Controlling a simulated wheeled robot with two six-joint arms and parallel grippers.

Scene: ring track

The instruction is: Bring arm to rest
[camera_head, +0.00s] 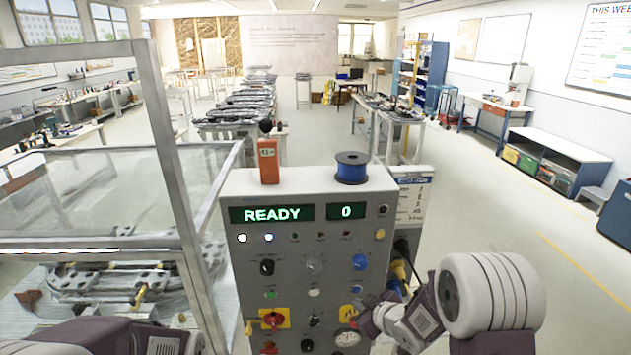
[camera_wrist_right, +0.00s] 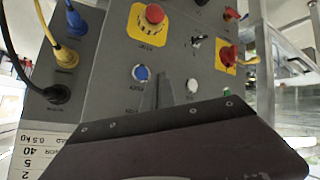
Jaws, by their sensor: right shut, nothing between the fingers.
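My right arm (camera_head: 490,292) comes in from the lower right of the head view. Its right gripper (camera_head: 362,322) is in front of the lower right part of a grey control panel (camera_head: 330,235). In the right wrist view the right gripper (camera_wrist_right: 158,92) shows as two narrow grey fingers held together, with nothing between them. I cannot tell whether the fingertips touch the panel. Part of my left arm (camera_head: 110,338) shows at the lower left of the head view; its gripper is out of frame.
The panel shows READY and 0. A red-orange box (camera_head: 268,160) and a blue spool (camera_head: 351,168) stand on top. A red button (camera_wrist_right: 154,14) on yellow is close by. A metal-framed clear enclosure (camera_head: 170,170) stands left. Cables (camera_wrist_right: 66,50) plug into the panel's side. Open floor lies right.

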